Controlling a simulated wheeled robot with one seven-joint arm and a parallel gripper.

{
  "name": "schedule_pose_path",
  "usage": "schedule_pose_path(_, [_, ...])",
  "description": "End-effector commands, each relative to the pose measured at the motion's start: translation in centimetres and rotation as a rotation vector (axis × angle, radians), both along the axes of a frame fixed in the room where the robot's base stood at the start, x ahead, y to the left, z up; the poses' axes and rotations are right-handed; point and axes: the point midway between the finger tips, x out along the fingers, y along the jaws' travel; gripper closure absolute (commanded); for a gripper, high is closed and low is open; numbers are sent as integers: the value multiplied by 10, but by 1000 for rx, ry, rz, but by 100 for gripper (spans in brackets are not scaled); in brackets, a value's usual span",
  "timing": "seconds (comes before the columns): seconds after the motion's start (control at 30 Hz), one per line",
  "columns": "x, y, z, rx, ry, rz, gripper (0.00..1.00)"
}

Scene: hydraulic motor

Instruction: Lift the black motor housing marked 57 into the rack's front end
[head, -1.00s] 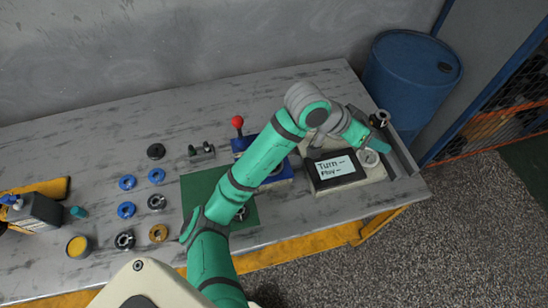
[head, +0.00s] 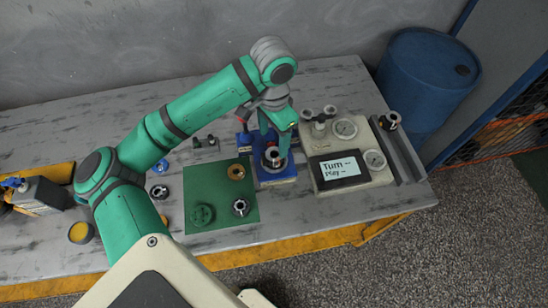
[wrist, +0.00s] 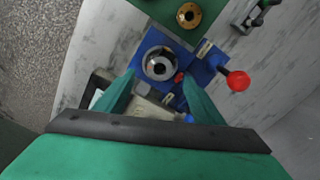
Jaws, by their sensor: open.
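A dark round housing with a bright metal top (head: 272,158) stands upright in the blue fixture (head: 283,176); it also shows in the wrist view (wrist: 160,64). No 57 is readable on it. My gripper (head: 274,147) is open, just above this housing, with its two fingers on either side. In the wrist view my gripper (wrist: 159,78) shows an open gap with the housing at its far side; I cannot tell whether the fingers touch it. The grey rack (head: 408,158) lies along the right table edge. Another black housing (head: 390,120) stands in its far end; its front end looks empty.
A gauge panel (head: 345,148) with a screen stands between the fixture and rack. The fixture has a red-knobbed lever (wrist: 238,80). A green mat (head: 215,182) holds several parts on the left. A blue barrel (head: 425,80) stands beyond the table.

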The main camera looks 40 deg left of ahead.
Motion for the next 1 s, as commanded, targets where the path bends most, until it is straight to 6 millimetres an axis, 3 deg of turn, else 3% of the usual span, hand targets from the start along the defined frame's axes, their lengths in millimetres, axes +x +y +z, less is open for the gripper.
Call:
schedule_pose_path(0.37, [0,0,-32,1,-1,0,38])
schedule_pose_path(0.63, [1,0,-68,-1,-2,-1,38])
schedule_pose_path(0.97, [1,-1,-74,-1,-3,-4,38])
schedule_pose_path(1.0, [1,-1,-74,-1,-3,-4,47])
